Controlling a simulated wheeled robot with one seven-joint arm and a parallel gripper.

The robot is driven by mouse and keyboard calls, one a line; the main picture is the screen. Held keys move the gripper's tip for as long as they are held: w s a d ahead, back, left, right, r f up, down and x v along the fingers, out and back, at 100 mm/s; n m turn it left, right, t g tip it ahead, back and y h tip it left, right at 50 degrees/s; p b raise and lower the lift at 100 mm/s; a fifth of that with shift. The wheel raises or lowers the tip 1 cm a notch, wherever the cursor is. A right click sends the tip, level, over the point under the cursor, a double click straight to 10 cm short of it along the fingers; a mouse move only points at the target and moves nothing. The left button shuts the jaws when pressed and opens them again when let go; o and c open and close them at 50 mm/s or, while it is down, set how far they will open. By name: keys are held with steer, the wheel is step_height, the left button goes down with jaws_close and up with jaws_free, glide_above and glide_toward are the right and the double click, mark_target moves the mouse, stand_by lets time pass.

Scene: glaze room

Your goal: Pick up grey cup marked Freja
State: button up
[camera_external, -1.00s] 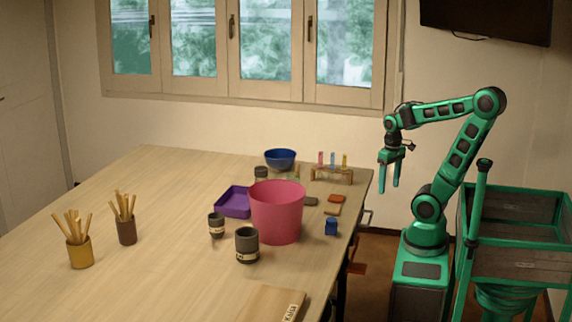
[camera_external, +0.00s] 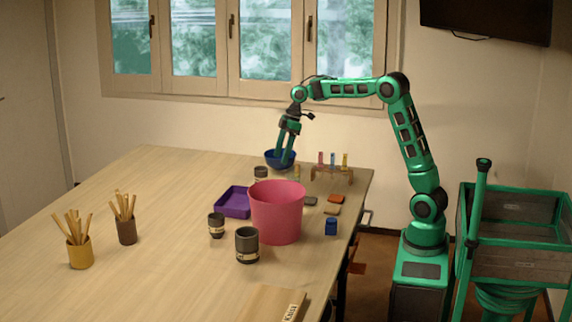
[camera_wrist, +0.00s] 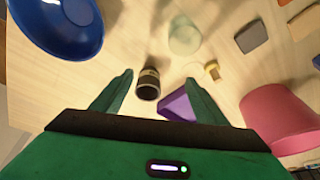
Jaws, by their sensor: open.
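Several dark grey cups with pale label bands stand on the table: one behind the pink bucket (camera_external: 260,173), a small one left of the bucket (camera_external: 216,226) and a larger one in front (camera_external: 247,246). The names are too small to read, so I cannot tell which is marked Freja. My gripper (camera_external: 284,160) is open and empty, pointing down, in front of the blue bowl in the external view. In the wrist view a grey cup (camera_wrist: 149,85) appears between the open fingers of my gripper (camera_wrist: 158,80), below them and nearer the left finger.
The pink bucket (camera_external: 276,215) and purple tray (camera_external: 233,203) are close to the rear cup. The blue bowl (camera_external: 281,154) is behind it, and a tube rack (camera_external: 332,175) stands to the right. A translucent vessel (camera_wrist: 184,37) shows in the wrist view.

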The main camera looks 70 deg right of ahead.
mark_target(258, 178)
steer(key=w+f+n, duration=0.1)
steer(key=w+f, duration=0.1)
steer(key=w+a+f, duration=0.1)
steer(key=w+f, duration=0.1)
steer(key=w, duration=0.1)
steer(key=w+a+f+n+y, duration=0.1)
steer(key=w+f, duration=0.1)
steer(key=shift+w+a+n, duration=0.2)
steer(key=shift+w+n, duration=0.1)
steer(key=shift+a+x, duration=0.2)
steer(key=shift+x, duration=1.1)
steer(key=shift+a+x, duration=0.2)
steer(key=shift+x, duration=1.15)
steer(key=shift+w+r, duration=0.1)
steer(key=shift+r, duration=0.1)
steer(key=c, duration=1.2)
